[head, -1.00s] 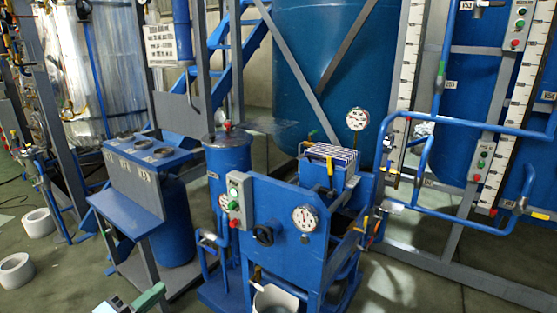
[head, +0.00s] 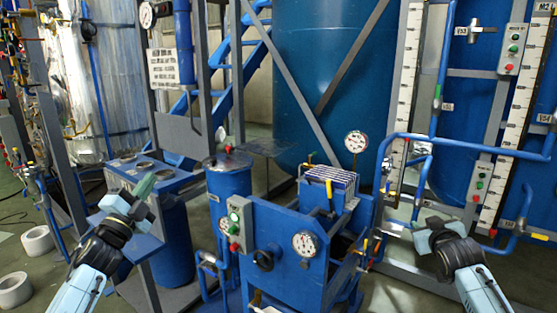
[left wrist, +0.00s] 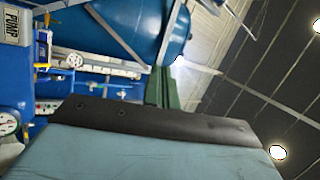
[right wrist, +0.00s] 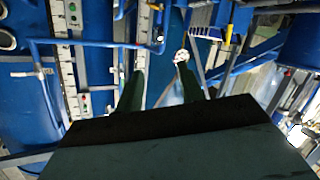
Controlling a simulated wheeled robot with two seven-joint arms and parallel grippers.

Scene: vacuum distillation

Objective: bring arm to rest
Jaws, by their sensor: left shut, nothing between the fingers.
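My left gripper (head: 146,186) is raised at the left of the head view, in front of the blue stand with round openings. Its green fingers (left wrist: 165,88) are together with nothing between them, pointing up and away. My right arm comes in at the lower right of the head view, in front of the blue pipe rails. My right gripper (right wrist: 160,92) shows two green fingers spread apart in the right wrist view, with empty space between them. Its fingers are hard to make out in the head view.
A blue filter-press-like unit (head: 285,240) with a gauge and control box (head: 240,222) stands in the middle. Blue pipe rails (head: 470,142) and tall scales are at right. A large blue tank (head: 330,70) is behind. White rings (head: 37,240) lie on the floor at left.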

